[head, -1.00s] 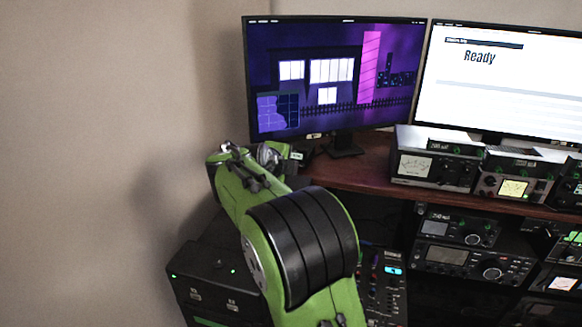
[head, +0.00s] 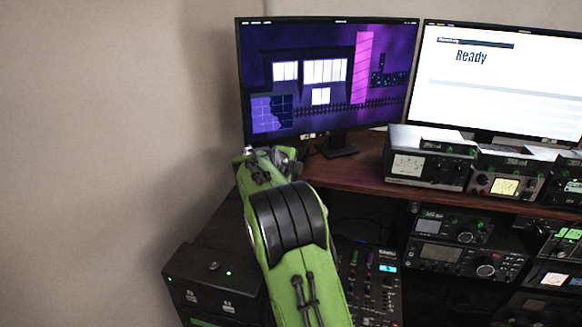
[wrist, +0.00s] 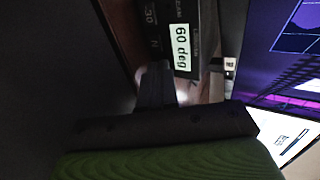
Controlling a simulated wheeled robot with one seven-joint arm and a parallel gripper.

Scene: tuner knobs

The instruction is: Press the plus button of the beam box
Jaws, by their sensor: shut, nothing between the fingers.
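The beam box (wrist: 181,12) is a dark box in the wrist view, turned on its side. My gripper (wrist: 157,84) is shut and empty, a dark shape close beside the box's face near an "N" mark. I cannot tell whether it touches the box. The plus button cannot be made out. In the head view my green arm reaches up to the left end of the wooden shelf, and the beam box is hidden there.
A white screen (head: 495,80) reads "Ready". Several radios (head: 430,158) fill the right side. A black box with green lights (head: 213,285) is at lower left.

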